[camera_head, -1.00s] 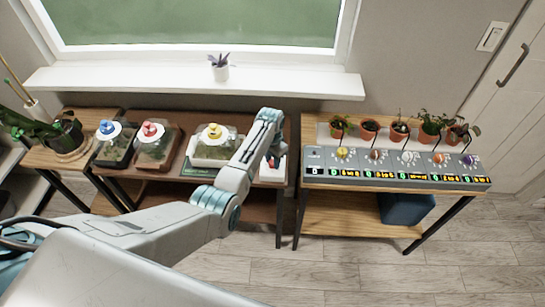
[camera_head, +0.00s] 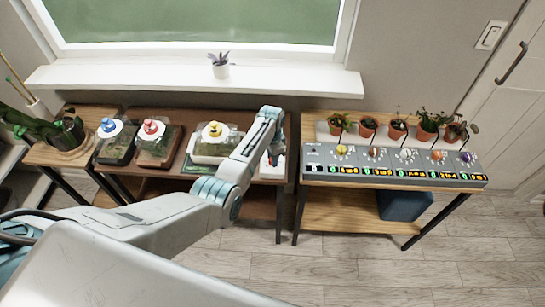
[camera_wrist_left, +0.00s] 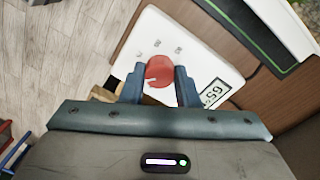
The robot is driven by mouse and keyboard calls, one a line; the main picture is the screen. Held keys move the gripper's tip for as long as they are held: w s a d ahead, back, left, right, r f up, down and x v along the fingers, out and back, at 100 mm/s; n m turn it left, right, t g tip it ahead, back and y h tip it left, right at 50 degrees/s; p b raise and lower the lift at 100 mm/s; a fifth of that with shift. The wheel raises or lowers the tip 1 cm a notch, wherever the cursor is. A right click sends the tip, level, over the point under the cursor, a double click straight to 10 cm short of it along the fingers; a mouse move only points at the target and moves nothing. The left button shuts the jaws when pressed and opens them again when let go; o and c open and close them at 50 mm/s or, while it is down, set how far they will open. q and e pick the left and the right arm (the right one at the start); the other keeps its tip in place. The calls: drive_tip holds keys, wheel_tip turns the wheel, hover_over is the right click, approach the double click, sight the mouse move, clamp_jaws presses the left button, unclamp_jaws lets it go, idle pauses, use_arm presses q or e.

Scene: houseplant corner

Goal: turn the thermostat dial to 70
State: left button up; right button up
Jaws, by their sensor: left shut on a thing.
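The thermostat is a white panel with a round red dial (camera_wrist_left: 159,70) in the left wrist view. Its small display (camera_wrist_left: 214,92) shows sideways and appears to read 65. In the head view the thermostat (camera_head: 267,172) lies at the right end of the brown table, partly covered by my arm. My left gripper (camera_wrist_left: 159,88) is shut on the red dial, with one finger on each side of it. The left gripper (camera_head: 275,160) hides the dial in the head view. My right gripper is not in view.
Terrariums with coloured knobs, one yellow-topped (camera_head: 214,131), stand left of the thermostat on the brown table (camera_head: 262,208). A grey control panel (camera_head: 390,168) with several dials and potted plants sits on the right table, across a narrow gap.

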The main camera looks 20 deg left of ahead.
use_arm(q)
drive_tip(key=shift+w+r, duration=0.1)
drive_tip(key=o, duration=1)
wheel_tip(320, 180, up, 11)
drive_tip(key=shift+w+a+f+b, duration=0.1)
drive_tip(key=shift+w+f+b, duration=0.05)
drive_tip(key=shift+b, duration=0.65)
